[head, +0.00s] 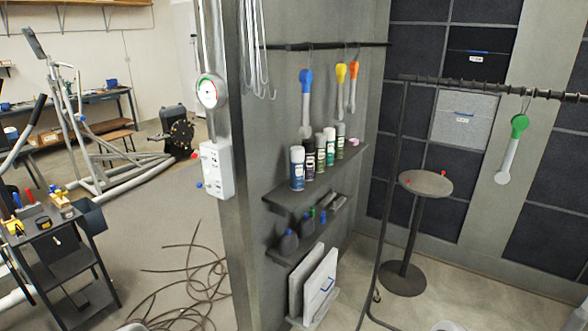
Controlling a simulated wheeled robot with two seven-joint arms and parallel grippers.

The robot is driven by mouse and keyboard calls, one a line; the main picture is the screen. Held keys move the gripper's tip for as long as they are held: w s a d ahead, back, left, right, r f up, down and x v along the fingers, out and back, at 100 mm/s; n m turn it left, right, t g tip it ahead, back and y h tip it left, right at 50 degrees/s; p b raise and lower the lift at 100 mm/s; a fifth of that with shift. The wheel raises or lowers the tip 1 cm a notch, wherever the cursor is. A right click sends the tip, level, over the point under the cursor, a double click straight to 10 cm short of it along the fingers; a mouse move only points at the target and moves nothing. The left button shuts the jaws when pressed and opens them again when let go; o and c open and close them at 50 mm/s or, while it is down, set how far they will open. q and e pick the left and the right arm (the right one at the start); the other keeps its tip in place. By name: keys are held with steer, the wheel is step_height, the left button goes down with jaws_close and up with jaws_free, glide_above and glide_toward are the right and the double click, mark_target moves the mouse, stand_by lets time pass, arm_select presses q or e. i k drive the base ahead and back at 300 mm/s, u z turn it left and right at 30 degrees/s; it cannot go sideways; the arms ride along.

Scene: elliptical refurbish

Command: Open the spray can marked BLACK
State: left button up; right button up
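Several spray cans stand upright in a row on the upper shelf (284,196) of the grey wall panel. The nearest is a blue can (297,170) with a pale cap. Behind it are a dark can (309,160), another dark can with a white cap (321,155), a green and white can (330,147) and a can with a grey cap (340,141). All appear to have their caps on. The labels are too small to read, so I cannot tell which is marked BLACK. Neither of my grippers is in view.
A round table (425,183) stands right, a tool cart (50,232) left. Loose cables (185,290) lie on the floor.

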mark_target(310, 160)
steer(key=u, duration=1.1)
steer(key=i, duration=1.65)
steer(key=z, duration=0.05)
